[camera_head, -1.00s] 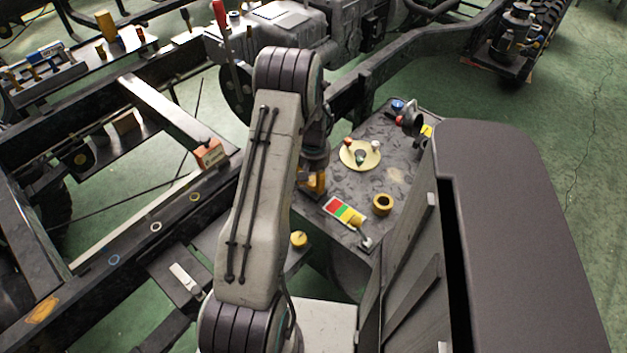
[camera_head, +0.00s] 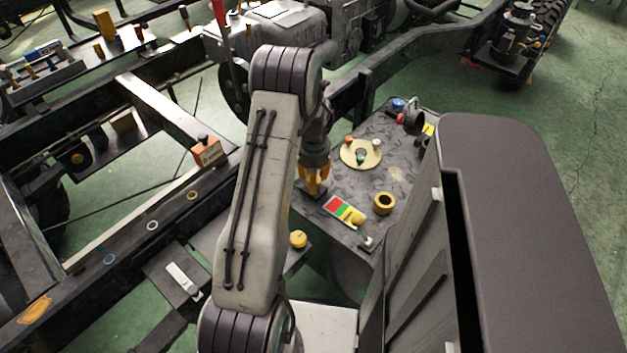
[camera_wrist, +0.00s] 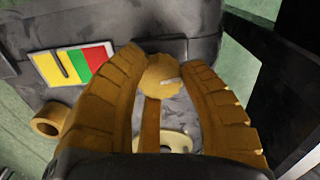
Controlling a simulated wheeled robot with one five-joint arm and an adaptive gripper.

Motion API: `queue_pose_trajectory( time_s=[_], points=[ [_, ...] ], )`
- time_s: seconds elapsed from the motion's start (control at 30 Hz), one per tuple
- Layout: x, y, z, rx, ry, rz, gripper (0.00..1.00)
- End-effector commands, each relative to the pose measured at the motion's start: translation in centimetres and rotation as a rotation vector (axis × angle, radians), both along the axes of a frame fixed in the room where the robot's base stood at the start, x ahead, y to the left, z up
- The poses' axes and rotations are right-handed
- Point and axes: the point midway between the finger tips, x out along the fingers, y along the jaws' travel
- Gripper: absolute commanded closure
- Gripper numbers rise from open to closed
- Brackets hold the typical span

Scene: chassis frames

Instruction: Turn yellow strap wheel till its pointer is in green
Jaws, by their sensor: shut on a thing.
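My gripper (camera_head: 314,178) points down at the left edge of the dark plate. In the wrist view, its two yellow fingers (camera_wrist: 162,72) close from both sides on a round yellow wheel (camera_wrist: 160,77). The wheel has a small pale mark on its face. A colour scale (camera_wrist: 75,63) with yellow, green and red bands lies left of the fingers, red nearest them. The scale also shows in the head view (camera_head: 337,206). There, the arm and fingers hide the held wheel.
A yellow ring (camera_head: 384,203) and a pale yellow disc (camera_head: 360,153) with small knobs stand on the plate. A yellow knob (camera_head: 299,239) sits at the front left. A tall dark cabinet (camera_head: 520,220) blocks the right; frame beams lie left.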

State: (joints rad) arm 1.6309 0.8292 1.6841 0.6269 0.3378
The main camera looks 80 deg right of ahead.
Motion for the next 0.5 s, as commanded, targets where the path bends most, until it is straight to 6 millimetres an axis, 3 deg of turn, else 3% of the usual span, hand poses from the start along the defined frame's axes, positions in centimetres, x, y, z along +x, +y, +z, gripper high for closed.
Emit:
queue_pose_trajectory(
  time_s=[0.5],
  points=[
    [0.03, 0.16, -0.23, 0.005, 0.000, -0.100, 0.94]
  ],
)
